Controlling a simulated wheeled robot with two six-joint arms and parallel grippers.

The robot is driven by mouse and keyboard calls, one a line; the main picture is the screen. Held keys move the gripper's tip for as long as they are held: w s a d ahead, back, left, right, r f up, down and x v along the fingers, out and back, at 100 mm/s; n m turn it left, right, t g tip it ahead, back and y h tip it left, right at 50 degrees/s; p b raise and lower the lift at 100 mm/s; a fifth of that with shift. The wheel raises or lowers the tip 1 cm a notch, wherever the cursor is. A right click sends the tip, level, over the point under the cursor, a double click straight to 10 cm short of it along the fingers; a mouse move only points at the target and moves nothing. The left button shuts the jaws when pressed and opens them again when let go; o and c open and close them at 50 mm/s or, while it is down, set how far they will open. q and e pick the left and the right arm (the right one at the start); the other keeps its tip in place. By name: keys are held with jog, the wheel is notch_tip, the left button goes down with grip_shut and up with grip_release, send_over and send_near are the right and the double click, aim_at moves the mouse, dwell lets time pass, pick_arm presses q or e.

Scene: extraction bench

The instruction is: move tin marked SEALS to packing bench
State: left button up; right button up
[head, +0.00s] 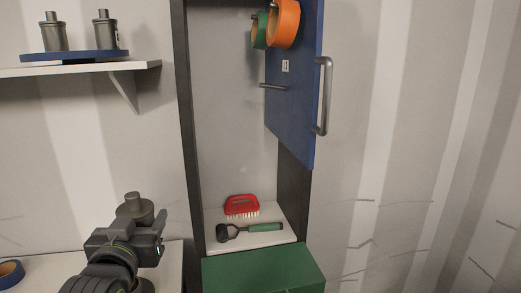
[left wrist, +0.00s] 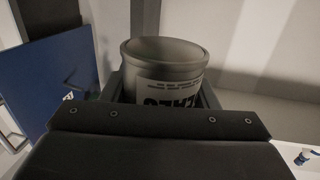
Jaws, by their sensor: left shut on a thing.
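A dark grey tin (head: 135,207) with a knobbed top shows at the lower left of the head view, upright at my left gripper (head: 143,232). In the left wrist view, the tin (left wrist: 165,52) sits between the fingers of my left gripper (left wrist: 162,97), which is shut on it. Its pale label carries upside-down dark lettering, partly hidden by the gripper; I cannot read the whole word. A pale bench top (head: 170,261) lies below and behind the gripper; I cannot tell whether the tin touches it. My right gripper is not in view.
Two similar tins (head: 54,34) stand on a blue disc (head: 75,57) on the wall shelf (head: 141,66). The tall cabinet's blue door (head: 296,110) hangs open, tape rolls on it. Inside lie a red brush (head: 241,204) and a green-handled tool (head: 264,227). A green box (head: 263,266) stands below.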

pick_arm(q)
notch_tip(320, 180, down, 12)
jog(key=s+d+h+b, duration=0.1)
jog(key=d+b, duration=0.1)
jog(key=b, duration=0.4)
jog(key=shift+s+d+m, duration=0.15)
jog(key=shift+m, duration=0.25)
jog(key=shift+s+d, duration=0.1)
jog(key=s+d+f+m+g+h, duration=0.3)
jog(key=d+f+m+g+h, duration=0.2)
jog(key=d+m+g+h, duration=0.2)
jog(key=s+d+f+m+g+h, duration=0.3)
jog(key=d+f+m+g+h, duration=0.2)
jog(key=d+m+g+h, duration=0.2)
jog(key=shift+s+d+m+g+h, duration=0.35)
jog(key=shift+m+g+h, duration=0.75)
jog(key=shift+m+h, duration=0.6)
jog(key=shift+a, duration=0.15)
